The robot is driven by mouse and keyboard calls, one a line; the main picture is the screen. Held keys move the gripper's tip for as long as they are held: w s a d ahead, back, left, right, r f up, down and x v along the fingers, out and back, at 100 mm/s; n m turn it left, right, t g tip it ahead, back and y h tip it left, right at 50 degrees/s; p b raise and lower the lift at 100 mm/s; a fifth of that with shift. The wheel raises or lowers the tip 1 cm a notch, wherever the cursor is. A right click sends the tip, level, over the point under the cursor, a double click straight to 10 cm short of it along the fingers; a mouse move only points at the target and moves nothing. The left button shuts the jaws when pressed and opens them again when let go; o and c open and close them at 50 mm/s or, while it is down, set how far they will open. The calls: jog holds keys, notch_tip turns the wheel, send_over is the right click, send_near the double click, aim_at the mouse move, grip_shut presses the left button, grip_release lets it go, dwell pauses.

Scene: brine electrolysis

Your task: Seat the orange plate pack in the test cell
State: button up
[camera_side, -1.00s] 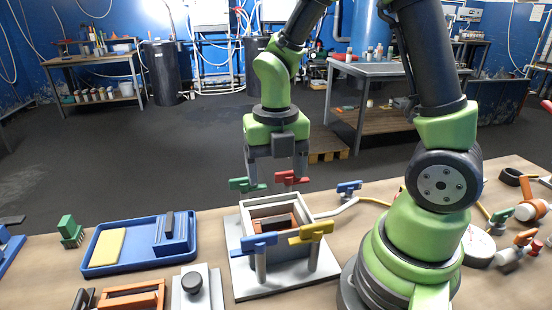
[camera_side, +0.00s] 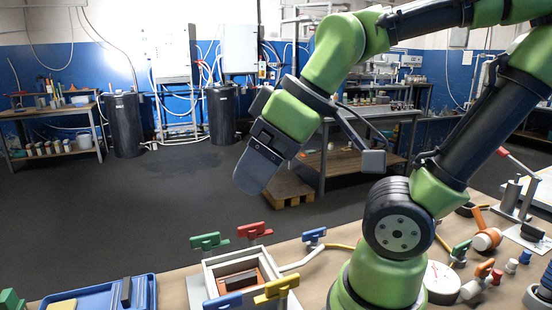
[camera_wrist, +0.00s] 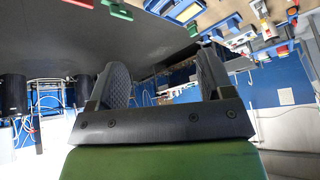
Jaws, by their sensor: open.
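The test cell (camera_side: 213,283) is a pale open-topped box at the bottom of the side view. The orange plate pack (camera_side: 262,277), orange with a dark top part, sits inside its walls; I cannot tell how deep it sits. Clamps with green (camera_side: 208,241), red (camera_side: 252,231), blue (camera_side: 222,304) and yellow (camera_side: 277,288) handles stand around the cell. My gripper (camera_side: 257,172) is above and beyond the cell, tilted, clear of it. In the wrist view my gripper (camera_wrist: 165,78) shows two fingers wide apart with nothing between them.
A blue tray (camera_side: 148,292) lies left of the cell, cut off by the frame edge. A blue-handled clamp (camera_side: 314,236) and a pale tube stand right of the cell. Valves and small parts fill the bench's right side. The air around my gripper is free.

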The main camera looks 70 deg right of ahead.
jog(key=m, duration=0.1)
jog(key=s+m, duration=0.1)
jog(key=m, duration=0.1)
jog(key=r+m+t, duration=0.1)
jog(key=m, duration=0.1)
jog(key=shift+s+a+y, duration=0.3)
jog(key=shift+s+a, duration=0.05)
jog(key=shift+s, duration=0.05)
